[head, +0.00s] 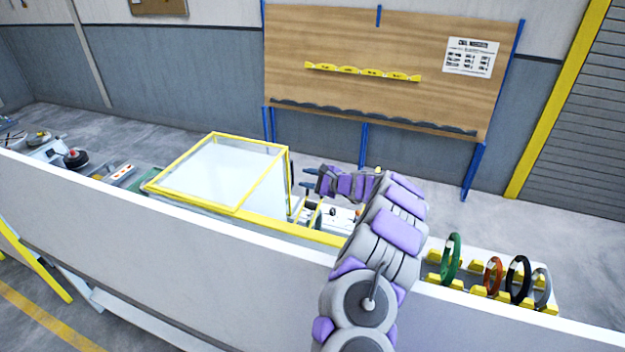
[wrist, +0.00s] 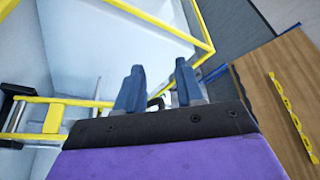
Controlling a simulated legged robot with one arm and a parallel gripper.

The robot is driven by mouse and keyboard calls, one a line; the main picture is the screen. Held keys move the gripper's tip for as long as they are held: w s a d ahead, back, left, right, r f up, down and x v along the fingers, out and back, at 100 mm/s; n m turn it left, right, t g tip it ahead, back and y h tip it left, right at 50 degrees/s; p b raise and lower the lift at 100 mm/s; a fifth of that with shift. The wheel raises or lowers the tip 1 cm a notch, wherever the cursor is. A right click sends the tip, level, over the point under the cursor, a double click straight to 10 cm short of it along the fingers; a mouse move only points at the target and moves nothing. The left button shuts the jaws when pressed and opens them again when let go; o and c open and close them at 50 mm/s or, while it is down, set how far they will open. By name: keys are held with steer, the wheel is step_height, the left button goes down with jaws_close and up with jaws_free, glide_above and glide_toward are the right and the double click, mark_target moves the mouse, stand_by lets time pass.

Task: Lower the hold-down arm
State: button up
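My gripper (head: 306,178) reaches past the white wall, at the right side of a yellow-framed clear enclosure (head: 212,172). Its two blue fingers also show in the wrist view (wrist: 158,88), spread apart with a gap between them. A small dark part shows low in that gap, and I cannot tell whether it is touched. A yellow bar assembly with black ends (wrist: 50,118) is at the left in the wrist view, apart from the fingers. I cannot tell for certain which part is the hold-down arm; my gripper and forearm hide some of the machine.
A long white wall (head: 190,238) runs across the front. Green, orange, black and grey coils (head: 453,258) stand in yellow holders at the right. A wooden board (head: 390,98) on blue posts is behind. Machine parts (head: 75,160) lie at the far left.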

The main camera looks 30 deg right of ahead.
steer(key=b+v, duration=0.1)
steer(key=v, duration=1.6)
steer(key=shift+b, duration=0.35)
steer(key=shift+s+d+f, duration=0.1)
steer(key=shift+f, duration=0.05)
